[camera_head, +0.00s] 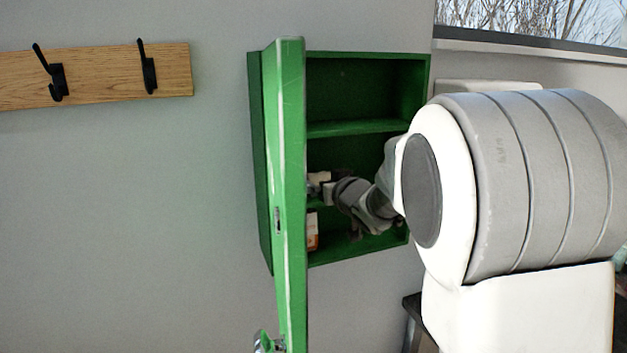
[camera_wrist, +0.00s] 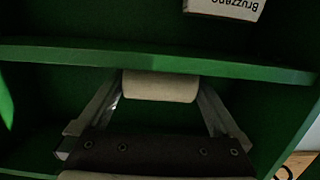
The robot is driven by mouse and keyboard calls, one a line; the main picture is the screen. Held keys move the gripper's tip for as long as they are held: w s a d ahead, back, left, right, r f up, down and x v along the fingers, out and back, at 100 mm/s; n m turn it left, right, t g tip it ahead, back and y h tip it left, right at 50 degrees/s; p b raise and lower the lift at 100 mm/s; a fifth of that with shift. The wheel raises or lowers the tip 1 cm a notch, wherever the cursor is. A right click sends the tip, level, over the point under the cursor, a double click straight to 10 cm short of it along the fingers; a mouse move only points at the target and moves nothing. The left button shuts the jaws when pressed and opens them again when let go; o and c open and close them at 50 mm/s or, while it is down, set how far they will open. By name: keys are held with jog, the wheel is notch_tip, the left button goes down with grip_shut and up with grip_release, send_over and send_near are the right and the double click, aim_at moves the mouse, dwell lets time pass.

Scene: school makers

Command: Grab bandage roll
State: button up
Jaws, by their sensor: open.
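The bandage roll, a cream-white cylinder, stands between the two fingers of my gripper in the wrist view (camera_wrist: 160,87). It shows as a small pale shape on the middle level of the green cabinet (camera_head: 355,128) in the head view (camera_head: 317,179). My gripper (camera_head: 322,189) reaches into the cabinet, and its open fingers flank the roll in the wrist view (camera_wrist: 160,100). I cannot tell whether either finger touches it. The cabinet door edge hides part of the roll and fingertips in the head view.
The open green door (camera_head: 290,130) stands close to the left of my gripper. A white and orange box (camera_head: 312,232) is on the level below; its printed side shows in the wrist view (camera_wrist: 225,7). A shelf edge (camera_wrist: 160,62) runs close to the fingers. Wall hooks (camera_head: 148,70) are at left.

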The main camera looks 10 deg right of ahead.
jog(key=shift+w, duration=0.2)
jog(key=c, duration=1)
jog(key=shift+o, duration=0.2)
